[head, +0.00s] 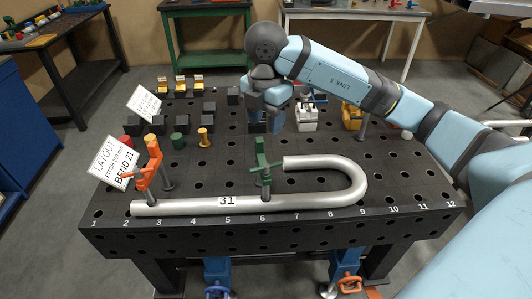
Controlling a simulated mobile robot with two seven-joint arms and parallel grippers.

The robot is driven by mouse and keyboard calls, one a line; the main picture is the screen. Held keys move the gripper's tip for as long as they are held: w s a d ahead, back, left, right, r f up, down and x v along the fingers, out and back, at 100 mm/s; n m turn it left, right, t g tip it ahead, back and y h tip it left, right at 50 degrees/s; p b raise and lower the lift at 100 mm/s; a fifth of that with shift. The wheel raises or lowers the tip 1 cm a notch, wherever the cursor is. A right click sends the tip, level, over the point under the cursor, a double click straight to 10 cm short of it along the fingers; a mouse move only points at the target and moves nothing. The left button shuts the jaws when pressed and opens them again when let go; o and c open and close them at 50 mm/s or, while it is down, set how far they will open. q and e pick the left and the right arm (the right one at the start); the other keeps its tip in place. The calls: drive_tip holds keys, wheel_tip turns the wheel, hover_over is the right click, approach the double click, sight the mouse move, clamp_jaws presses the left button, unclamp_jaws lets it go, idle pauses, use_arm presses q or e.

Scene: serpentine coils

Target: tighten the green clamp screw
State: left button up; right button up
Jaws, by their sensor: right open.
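My left gripper is not in view.
An orange clamp (151,165) stands at the tube's left end. The front edge carries numbers. Other benches stand behind.

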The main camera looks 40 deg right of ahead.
sight(266, 165)
wheel_tip(266, 165, down, 13)
drive_tip(key=n+p, duration=0.5)
drive_tip(key=n, duration=2.7)
drive_tip(key=shift+f+n, duration=0.1)
drive_tip(key=shift+n, duration=0.3)
drive_tip(key=shift+c, duration=0.2)
